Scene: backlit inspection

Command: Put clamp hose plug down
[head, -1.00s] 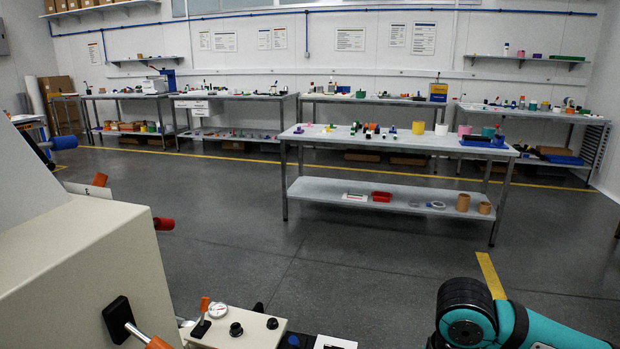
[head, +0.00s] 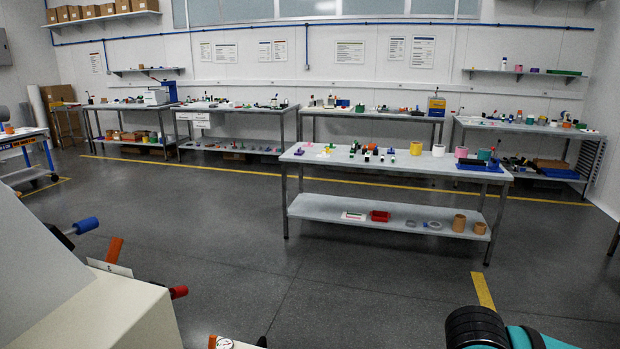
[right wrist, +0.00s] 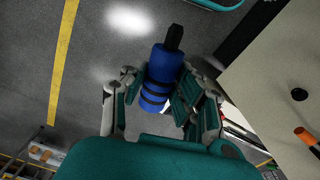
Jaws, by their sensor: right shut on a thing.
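In the right wrist view my right gripper (right wrist: 158,100) is shut on a blue cylindrical plug (right wrist: 162,78) with dark bands and a black tip, which I take to be the clamp hose plug. The plug is held off the floor, its black tip pointing away from the palm. In the head view only part of my right arm shows at the bottom right; the right gripper is out of that frame. My left gripper is in neither view.
A cream machine housing (head: 110,312) with blue, orange and red handles stands close at the left. A grey two-level table (head: 345,163) with small parts stands ahead. Benches (head: 235,107) line the back wall. The grey floor (head: 350,285) between is open.

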